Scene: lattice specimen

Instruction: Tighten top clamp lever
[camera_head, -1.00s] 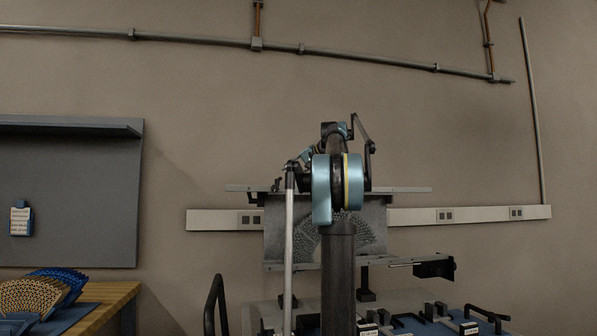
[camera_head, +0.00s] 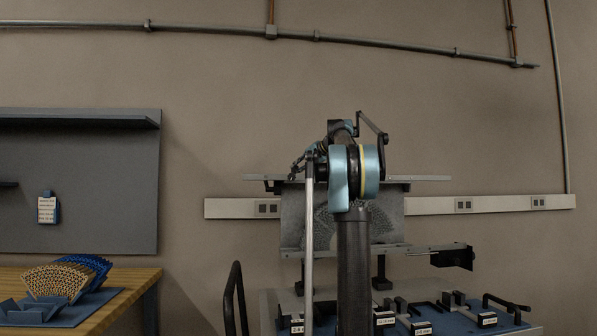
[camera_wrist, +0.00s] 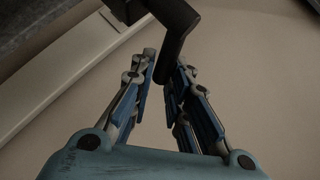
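The black clamp lever (camera_wrist: 168,45) comes in from the top of the wrist view. Its bent end hangs between my fingertips. My gripper (camera_wrist: 167,68) has its two blue-padded fingers on either side of the lever, with narrow gaps showing, so it looks open around the lever end rather than pressed on it. In the head view, my gripper (camera_head: 302,164) is small and dark, near the upper left of the test fixture. The fixture's top bar (camera_head: 422,178) runs behind my arm above a grey lattice specimen (camera_head: 385,222). The lever cannot be made out there.
A black block (camera_head: 452,257) sticks out at the fixture's lower right. Several black-handled tools (camera_head: 507,304) and labelled parts lie on the bench below. A wooden table (camera_head: 135,278) with fan-shaped lattice pieces (camera_head: 58,281) stands at the left. A pale wall rail (camera_head: 490,204) runs behind.

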